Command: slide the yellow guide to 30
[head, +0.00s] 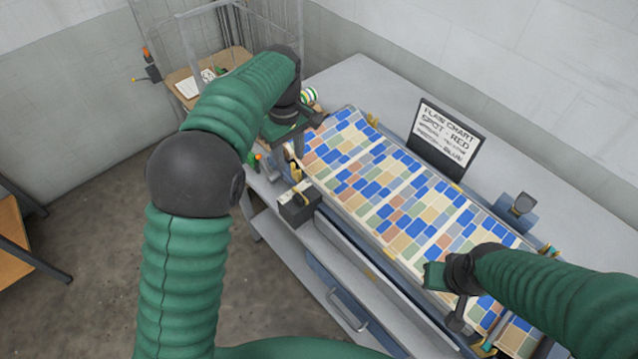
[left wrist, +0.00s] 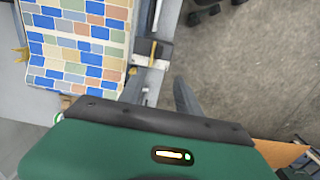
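A dark block (head: 299,208) with a small yellow strip (head: 303,188) sits on the rail along the near edge of the patterned sheet. It looks like the yellow guide, but no scale numbers are readable. In the left wrist view the yellow strip (left wrist: 153,50) shows beside the sheet's edge, clear of the gripper body. My left gripper (head: 292,138) is above the far left end of the press, up and left of the block.
The patterned sheet (head: 390,190) covers the press bed. A sign (head: 446,140) stands behind it, and a small dark device (head: 522,204) is at the back right. Drawers with a handle (head: 348,312) are below the front edge. Open floor (head: 90,250) lies to the left.

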